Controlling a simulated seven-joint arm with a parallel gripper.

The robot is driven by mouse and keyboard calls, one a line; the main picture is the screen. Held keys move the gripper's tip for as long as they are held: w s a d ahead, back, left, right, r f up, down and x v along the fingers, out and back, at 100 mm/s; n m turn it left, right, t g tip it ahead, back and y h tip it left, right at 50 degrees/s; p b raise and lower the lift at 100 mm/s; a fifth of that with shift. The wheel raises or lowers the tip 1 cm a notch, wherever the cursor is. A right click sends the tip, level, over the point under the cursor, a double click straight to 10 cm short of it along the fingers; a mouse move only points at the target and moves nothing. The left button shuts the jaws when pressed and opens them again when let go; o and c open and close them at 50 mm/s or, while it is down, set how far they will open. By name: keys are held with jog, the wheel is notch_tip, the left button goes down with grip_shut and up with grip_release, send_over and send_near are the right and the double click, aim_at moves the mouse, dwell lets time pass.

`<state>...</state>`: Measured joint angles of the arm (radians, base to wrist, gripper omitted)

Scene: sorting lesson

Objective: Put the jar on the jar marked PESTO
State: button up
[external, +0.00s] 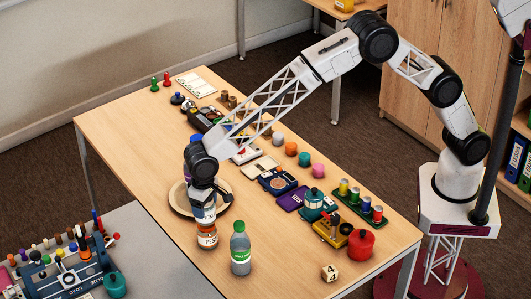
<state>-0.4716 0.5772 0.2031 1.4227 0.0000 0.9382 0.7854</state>
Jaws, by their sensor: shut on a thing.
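The jar marked PESTO (207,241) stands upright on the table, with an orange body and a white label; only the first letters of the label show. My gripper (205,205) points down right above it and is shut on a small jar (204,214), mostly hidden by the fingers. The held jar lines up over the PESTO jar. I cannot tell whether the two touch.
A green-and-white bottle (240,252) stands close on the right. A round wooden plate (177,203) lies behind my gripper. A red pot (360,245), a yellow device (331,233), a number cube (330,273) and a can tray (343,205) stand further right. The near-left table edge is close.

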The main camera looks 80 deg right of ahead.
jog(key=shift+f, duration=0.6)
jog(key=shift+f, duration=0.15)
jog(key=o, duration=1.1)
jog(key=shift+r, duration=6.15)
